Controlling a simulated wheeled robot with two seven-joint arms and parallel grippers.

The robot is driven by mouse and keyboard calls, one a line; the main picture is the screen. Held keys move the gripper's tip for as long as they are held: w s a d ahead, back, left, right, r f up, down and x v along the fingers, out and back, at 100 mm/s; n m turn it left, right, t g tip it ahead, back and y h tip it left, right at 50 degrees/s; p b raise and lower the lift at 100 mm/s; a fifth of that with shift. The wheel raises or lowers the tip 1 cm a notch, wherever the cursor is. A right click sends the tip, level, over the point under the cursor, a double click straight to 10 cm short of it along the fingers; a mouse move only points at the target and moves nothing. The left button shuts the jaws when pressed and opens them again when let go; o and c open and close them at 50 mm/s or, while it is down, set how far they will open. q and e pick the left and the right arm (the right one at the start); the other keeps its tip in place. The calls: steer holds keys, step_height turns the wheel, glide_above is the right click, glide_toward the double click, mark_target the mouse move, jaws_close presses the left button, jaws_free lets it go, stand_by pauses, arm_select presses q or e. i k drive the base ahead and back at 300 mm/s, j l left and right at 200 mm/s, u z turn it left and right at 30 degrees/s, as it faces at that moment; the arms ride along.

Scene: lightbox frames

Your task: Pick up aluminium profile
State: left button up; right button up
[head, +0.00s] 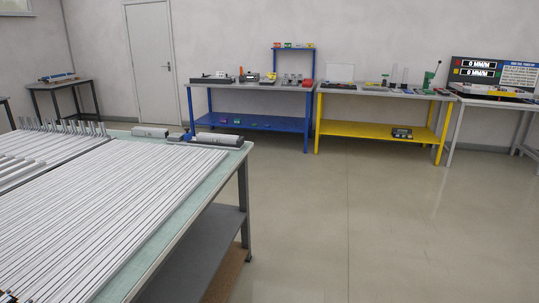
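Many long aluminium profiles (110,215) lie side by side on a table at the left in the head view. They are silvery with dark grooves between them. Another group of profiles (40,148) lies farther back at the far left, by a row of upright pegs. The near table (171,243) has a pale green top, bare along its right edge. Neither of my grippers shows in the head view. A small dark piece at the bottom left corner is too little to identify.
Grey and blue devices (218,139) sit on the table's far end. Open floor (375,230) lies to the right. A blue bench (250,122), a yellow bench (375,131) and a grey bench stand along the back wall. A white door (151,62) is at the back left.

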mark_target(220, 138)
steer(key=i+l+u, duration=0.35)
steer(key=i, duration=0.2)
steer(key=i+l+u, duration=0.35)
steer(key=i, duration=0.2)
steer(key=j, duration=0.1)
